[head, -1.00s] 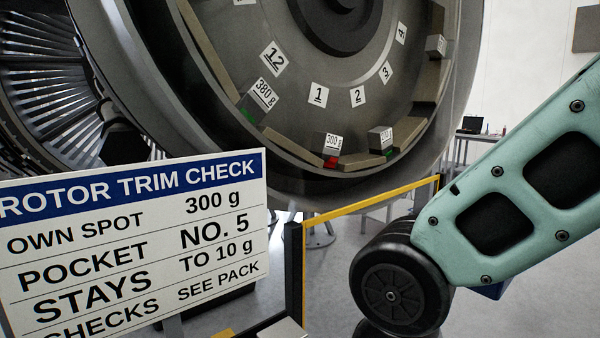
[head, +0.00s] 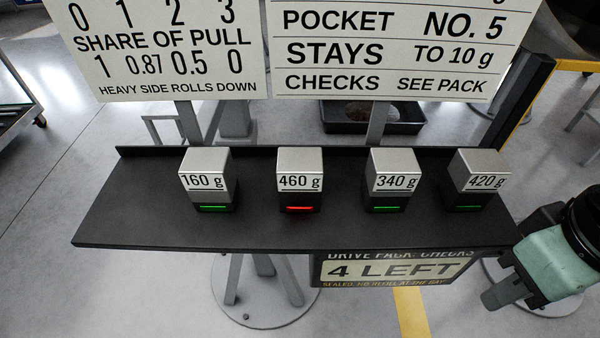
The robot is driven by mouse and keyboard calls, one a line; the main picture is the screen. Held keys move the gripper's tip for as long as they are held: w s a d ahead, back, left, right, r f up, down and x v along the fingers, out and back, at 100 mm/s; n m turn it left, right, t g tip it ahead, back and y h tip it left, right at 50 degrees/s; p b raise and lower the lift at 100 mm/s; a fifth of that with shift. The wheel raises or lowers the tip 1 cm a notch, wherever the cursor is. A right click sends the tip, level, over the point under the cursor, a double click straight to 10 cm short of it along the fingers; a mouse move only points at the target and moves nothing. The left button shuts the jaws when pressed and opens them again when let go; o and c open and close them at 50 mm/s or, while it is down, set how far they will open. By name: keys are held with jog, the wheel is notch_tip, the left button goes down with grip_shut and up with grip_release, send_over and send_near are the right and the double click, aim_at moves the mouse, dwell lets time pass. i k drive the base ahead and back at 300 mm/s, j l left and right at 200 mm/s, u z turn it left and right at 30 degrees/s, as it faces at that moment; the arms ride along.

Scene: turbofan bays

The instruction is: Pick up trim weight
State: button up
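Trim weights stand in a row on a dark shelf (head: 130,218), apart from each other, each a silver block on a black base. From left they are the 160 g weight (head: 207,164), the 460 g weight (head: 299,163), the 340 g weight (head: 393,164) and the 420 g weight (head: 483,165). The lamp on the 460 g base is red; the other lamps are green. The end of my arm, with what looks like my gripper (head: 502,278), is at the right, beside the shelf's right end and apart from the weights. Its finger opening is not clear.
Sign boards (head: 170,45) stand behind the shelf on posts. A plate reading "4 LEFT" (head: 395,270) hangs below the front edge at right. A yellow-railed barrier (head: 520,100) is behind at right. Space above the shelf's front looks free.

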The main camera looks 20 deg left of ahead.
aim_at(300, 170)
jog(key=k+j, duration=0.65)
jog(key=k, duration=0.15)
jog(key=k+j+u, duration=0.2)
jog(key=u, duration=0.2)
jog(key=k+j+u, duration=0.15)
jog(key=u, duration=0.3)
jog(key=k+j+u, duration=0.1)
jog(key=j+u, duration=0.3)
